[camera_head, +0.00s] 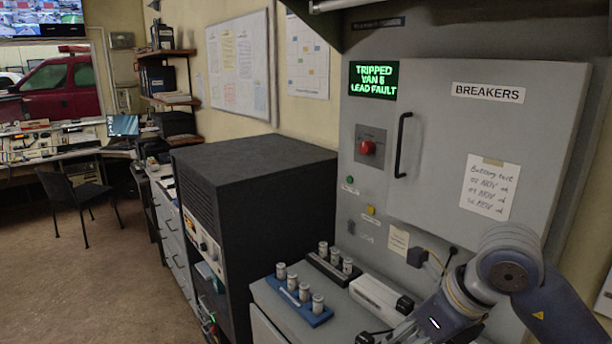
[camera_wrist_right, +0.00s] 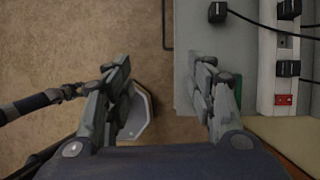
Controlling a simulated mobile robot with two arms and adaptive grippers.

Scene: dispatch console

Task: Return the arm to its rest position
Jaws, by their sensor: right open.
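My right arm comes in from the lower right in the head view, in front of the grey breaker cabinet (camera_head: 420,150). Its gripper (camera_head: 395,338) is at the bottom edge there, partly cut off. In the right wrist view the right gripper (camera_wrist_right: 168,95) has its two fingers wide apart with nothing between them. Under it are the brown floor (camera_wrist_right: 110,35) and the edge of a grey surface (camera_wrist_right: 190,60). My left gripper is not clearly seen in either view.
A blue rack (camera_head: 318,318) and a black rack (camera_head: 325,268) hold several cylinders on the grey counter (camera_head: 268,295), beside a white power strip (camera_head: 375,297). A black cabinet (camera_head: 255,180) stands to the left. A cabinet screen (camera_head: 373,80) reads "TRIPPED VAN 6 LEAD FAULT". Floor (camera_head: 90,270) is open at left.

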